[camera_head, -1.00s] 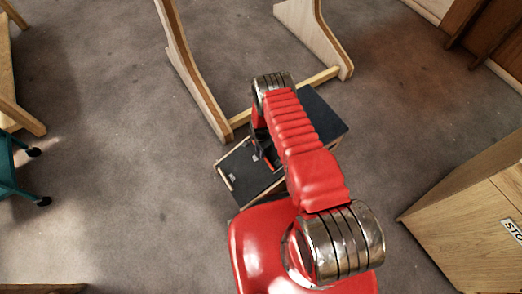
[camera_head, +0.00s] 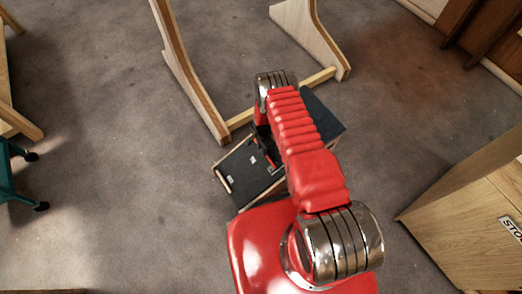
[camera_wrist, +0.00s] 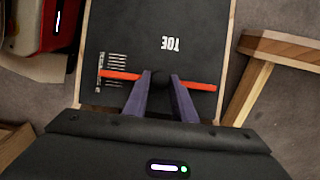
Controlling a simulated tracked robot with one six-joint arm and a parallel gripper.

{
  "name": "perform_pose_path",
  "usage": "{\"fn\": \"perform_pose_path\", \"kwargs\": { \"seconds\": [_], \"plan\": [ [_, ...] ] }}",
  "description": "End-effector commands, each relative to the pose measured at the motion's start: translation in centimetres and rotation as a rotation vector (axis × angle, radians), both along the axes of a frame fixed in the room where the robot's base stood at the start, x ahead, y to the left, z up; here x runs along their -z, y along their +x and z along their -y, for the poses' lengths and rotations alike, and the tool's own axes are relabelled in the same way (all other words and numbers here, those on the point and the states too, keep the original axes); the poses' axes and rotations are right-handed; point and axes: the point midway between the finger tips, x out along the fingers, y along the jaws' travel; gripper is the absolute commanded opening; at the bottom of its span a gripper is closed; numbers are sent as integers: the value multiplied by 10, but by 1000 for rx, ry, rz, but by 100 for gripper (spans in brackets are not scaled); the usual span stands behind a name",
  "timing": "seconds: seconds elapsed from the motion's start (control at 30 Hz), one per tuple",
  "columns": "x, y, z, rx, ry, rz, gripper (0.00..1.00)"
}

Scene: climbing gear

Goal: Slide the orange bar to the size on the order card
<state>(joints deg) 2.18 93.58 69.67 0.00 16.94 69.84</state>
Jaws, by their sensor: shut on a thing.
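The orange bar (camera_wrist: 196,85) lies across a dark board (camera_wrist: 205,30) with pale wooden edges in the wrist view. A dark round knob (camera_wrist: 160,78) sits at the bar's middle. My gripper (camera_wrist: 160,88) is shut on this knob, with one purple finger on each side. The bar's left end lies by a row of pale size marks (camera_wrist: 116,66); their values are too small to read. The board carries the upside-down word TOE. In the head view the board (camera_head: 240,185) shows beside my red arm, which hides most of the gripper. I cannot make out an order card.
A wooden frame with upright legs (camera_head: 190,85) and a low crossbar (camera_head: 240,119) stands just behind the board. A wooden cabinet (camera_head: 470,205) with a partly visible label stands at the right. A teal wheeled stand (camera_head: 8,175) is at the left. Grey carpet is open between.

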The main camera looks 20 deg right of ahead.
Motion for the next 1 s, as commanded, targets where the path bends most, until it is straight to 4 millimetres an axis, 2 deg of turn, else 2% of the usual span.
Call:
{"fn": "perform_pose_path", "kwargs": {
  "seconds": [0.1,0.13,0.37,0.73,1.0],
  "plan": [
    [-2,6,0,0,0,12,0],
    [-2,6,0,-1,0,12,25],
    [-1,4,-1,0,0,9,41],
    [-3,2,-1,0,0,5,42],
    [-24,3,-1,0,0,5,42]
  ]
}}
